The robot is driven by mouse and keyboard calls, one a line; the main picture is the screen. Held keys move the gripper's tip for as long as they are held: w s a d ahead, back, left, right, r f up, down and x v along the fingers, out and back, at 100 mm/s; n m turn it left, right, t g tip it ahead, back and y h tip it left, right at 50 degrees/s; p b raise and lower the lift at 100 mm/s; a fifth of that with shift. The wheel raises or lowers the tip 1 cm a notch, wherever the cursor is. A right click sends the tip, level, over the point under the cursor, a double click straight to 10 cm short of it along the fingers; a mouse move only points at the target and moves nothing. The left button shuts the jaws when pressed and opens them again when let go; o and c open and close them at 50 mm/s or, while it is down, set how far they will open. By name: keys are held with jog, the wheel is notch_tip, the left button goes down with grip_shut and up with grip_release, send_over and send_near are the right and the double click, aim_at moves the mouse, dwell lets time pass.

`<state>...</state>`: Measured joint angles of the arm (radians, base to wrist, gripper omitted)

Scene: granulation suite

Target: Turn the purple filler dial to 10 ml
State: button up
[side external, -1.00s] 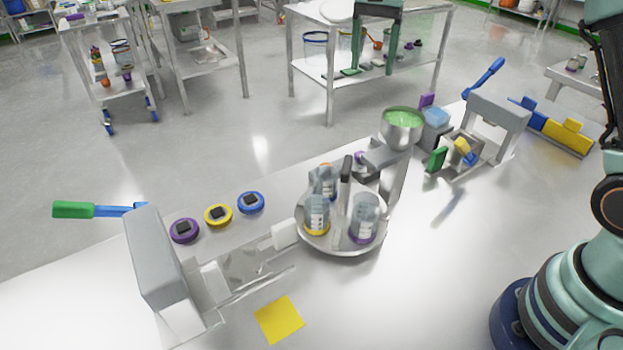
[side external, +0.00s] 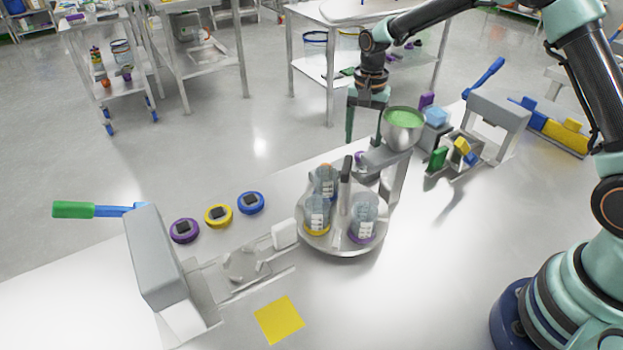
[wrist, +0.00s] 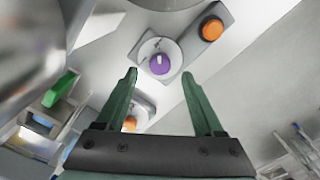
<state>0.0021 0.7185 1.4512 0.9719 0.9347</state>
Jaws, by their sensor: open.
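The purple filler dial (wrist: 160,63) shows in the wrist view, a round knob on a pale disc with small marks, set on a grey panel. The number it points to is too small to read. In the side external view a small purple part (side external: 359,157), apparently the same dial, shows beside the filler under the green-filled bowl (side external: 404,130). My gripper (wrist: 159,76) is open and empty, its green fingertips to either side of the dial and apart from it.
An orange button (wrist: 211,29) sits on the panel beside the dial. A round turntable (side external: 343,246) with beakers stands in front of the filler. Purple (side external: 184,230), yellow (side external: 218,215) and blue (side external: 250,203) round pieces lie to the left. The right front bench is clear.

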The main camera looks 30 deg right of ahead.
jog(key=shift+f, duration=1.8)
grip_shut()
jog(key=shift+n, duration=0.8)
grip_release()
jog(key=shift+r, duration=0.15)
notch_tip(320, 180, up, 12)
